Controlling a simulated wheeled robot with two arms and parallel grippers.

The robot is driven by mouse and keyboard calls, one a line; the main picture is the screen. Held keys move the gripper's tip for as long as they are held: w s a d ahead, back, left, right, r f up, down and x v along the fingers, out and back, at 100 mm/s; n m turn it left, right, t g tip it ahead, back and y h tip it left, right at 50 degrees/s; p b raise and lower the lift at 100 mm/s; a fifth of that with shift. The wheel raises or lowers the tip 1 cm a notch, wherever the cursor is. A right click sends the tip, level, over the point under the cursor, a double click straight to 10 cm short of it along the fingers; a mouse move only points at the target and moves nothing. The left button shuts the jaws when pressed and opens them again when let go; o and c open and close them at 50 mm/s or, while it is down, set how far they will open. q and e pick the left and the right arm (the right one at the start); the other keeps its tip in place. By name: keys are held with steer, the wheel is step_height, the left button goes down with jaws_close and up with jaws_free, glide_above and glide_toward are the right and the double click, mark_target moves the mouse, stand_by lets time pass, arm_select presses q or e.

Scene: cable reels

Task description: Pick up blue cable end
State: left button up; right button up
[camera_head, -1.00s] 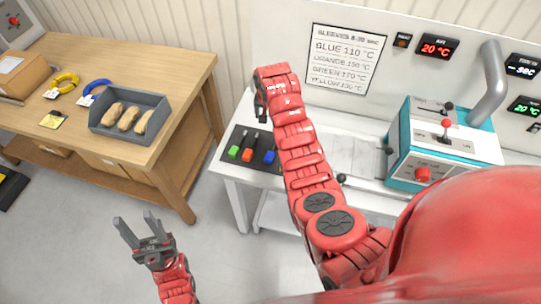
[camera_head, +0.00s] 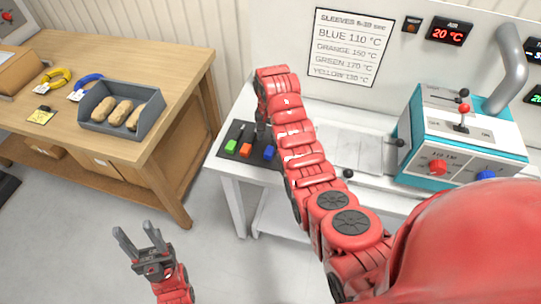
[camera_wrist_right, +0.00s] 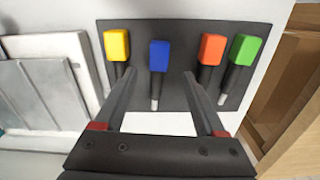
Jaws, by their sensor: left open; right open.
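A blue cable coil (camera_head: 88,80) lies on the wooden table at the left in the head view; its end is too small to make out. On the white bench, a blue-capped piece (camera_head: 269,153) with a dark shaft lies on a dark mat; it also shows in the right wrist view (camera_wrist_right: 159,56). My right gripper (camera_wrist_right: 159,76) is open over that mat, its fingers pointing at the row, the blue piece between them in the picture and no grip on it. In the head view my red right arm partly hides the mat. My left gripper (camera_head: 137,238) is open and empty over the floor.
Yellow (camera_wrist_right: 117,44), orange (camera_wrist_right: 212,49) and green (camera_wrist_right: 245,49) pieces flank the blue one. A teal-and-white machine (camera_head: 455,135) stands to the right on the bench. The wooden table also bears a grey bin (camera_head: 152,114) and a yellow coil (camera_head: 57,77).

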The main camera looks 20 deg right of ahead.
mark_target(271, 148)
steer(key=shift+f+p, duration=0.25)
steer(key=shift+p, duration=0.1)
steer(key=f+p, duration=0.1)
steer(key=f, duration=0.1)
steer(key=f+p, duration=0.1)
steer(key=shift+d+f, duration=0.2)
steer(key=shift+f, duration=0.15)
steer(key=shift+w+f+p, duration=0.1)
steer(key=shift+f+p, duration=0.3)
steer(key=shift+f, duration=0.25)
jaws_close()
